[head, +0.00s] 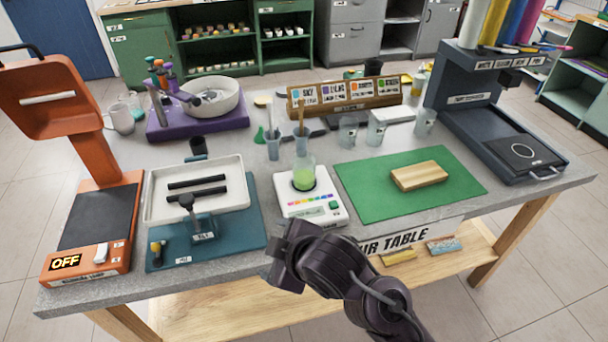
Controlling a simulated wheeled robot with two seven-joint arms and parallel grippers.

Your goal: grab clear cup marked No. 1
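Three clear cups stand towards the back right of the grey table: a left one (348,131), a middle one (376,131) and a right one (425,122). They have small markings, too small to read, so I cannot tell which is No. 1. A clear beaker of green liquid (304,178) stands on a white scale (312,208). My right gripper (284,256) is over the table's front edge, in front of the scale and well apart from the cups. Its fingers are seen from behind, so its opening is unclear. My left gripper is not in view.
A green mat (365,192) with a wooden block (419,176) lies before the cups. A wooden sign rack (345,98) stands behind them. A dark machine (470,90) is at right, a white tray (155,206) and orange device (96,165) at left.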

